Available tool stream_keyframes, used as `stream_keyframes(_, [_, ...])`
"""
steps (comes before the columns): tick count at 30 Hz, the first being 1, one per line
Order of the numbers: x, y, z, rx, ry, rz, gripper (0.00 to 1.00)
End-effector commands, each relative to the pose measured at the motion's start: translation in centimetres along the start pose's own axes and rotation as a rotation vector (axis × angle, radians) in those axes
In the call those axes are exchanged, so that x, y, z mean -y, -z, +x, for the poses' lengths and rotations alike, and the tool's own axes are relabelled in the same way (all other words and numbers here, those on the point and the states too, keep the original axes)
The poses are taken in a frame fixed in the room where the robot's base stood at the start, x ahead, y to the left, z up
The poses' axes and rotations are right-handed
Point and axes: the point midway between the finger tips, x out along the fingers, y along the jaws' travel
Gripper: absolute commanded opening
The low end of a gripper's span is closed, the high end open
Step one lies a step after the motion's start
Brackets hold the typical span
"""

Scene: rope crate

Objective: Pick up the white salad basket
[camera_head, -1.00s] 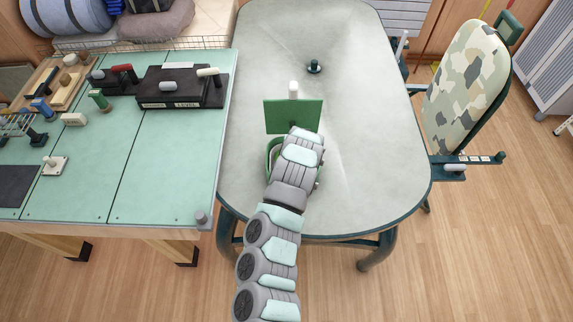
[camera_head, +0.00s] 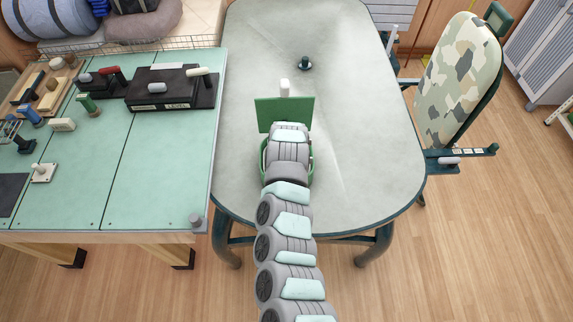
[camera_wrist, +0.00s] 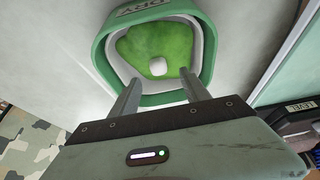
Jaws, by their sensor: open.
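The white salad basket (camera_wrist: 204,52) shows in the wrist view as a pale rounded ring. It sits inside a green outer bowl (camera_wrist: 158,100) marked DRY. Green matter fills the middle, with a small white knob (camera_wrist: 158,67) on it. My gripper (camera_wrist: 158,82) is open and empty, its two fingers apart over the near side of the bowl. I cannot tell whether the fingertips touch the rim. In the head view, my arm hides the basket and the fingers, and only edges of the green bowl (camera_head: 263,158) show.
A dark green knob (camera_head: 304,63) is farther back on the grey table (camera_head: 365,150). A mint workbench (camera_head: 160,185) with tools is at left, a camouflage chair (camera_head: 462,75) at right.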

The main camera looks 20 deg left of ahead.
Motion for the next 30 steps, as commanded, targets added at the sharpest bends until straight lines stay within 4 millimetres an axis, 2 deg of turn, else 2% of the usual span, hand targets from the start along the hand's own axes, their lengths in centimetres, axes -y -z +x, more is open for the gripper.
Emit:
stream_keyframes(5, [-0.1, 0.0, 0.9, 0.002, -0.003, -0.004, 0.55])
stream_keyframes(16, [-0.1, -0.5, 4.7, 0.004, -0.001, -0.007, 0.55])
stream_keyframes(27, [-0.2, -0.3, 5.1, -0.002, 0.0, 0.001, 0.55])
stream_keyframes(30, [-0.2, -0.3, 5.1, -0.002, 0.0, 0.0, 0.48])
